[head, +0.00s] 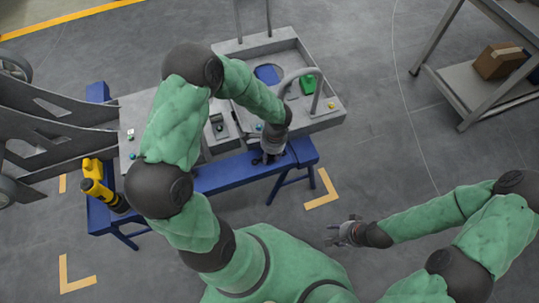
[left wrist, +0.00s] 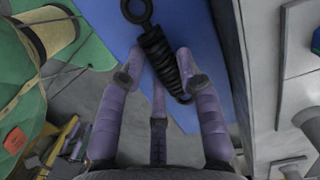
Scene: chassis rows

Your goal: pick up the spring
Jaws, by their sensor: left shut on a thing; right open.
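The spring (left wrist: 157,50) is a dark coil with a ring at its top end. In the left wrist view it lies between the purple-grey fingers of my left gripper (left wrist: 160,72), which is shut on it. A blue surface shows behind it. In the head view my left gripper (head: 268,158) is at the front edge of the blue bench (head: 235,173), and the spring cannot be made out there. My right gripper (head: 345,233) is open and empty over the floor, to the right of the bench.
A grey tray (head: 325,118) with a curved handle stands on the bench and holds a green block (head: 308,84). Grey chassis parts (head: 60,130) lie left. A shelf with a cardboard box (head: 497,60) stands right.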

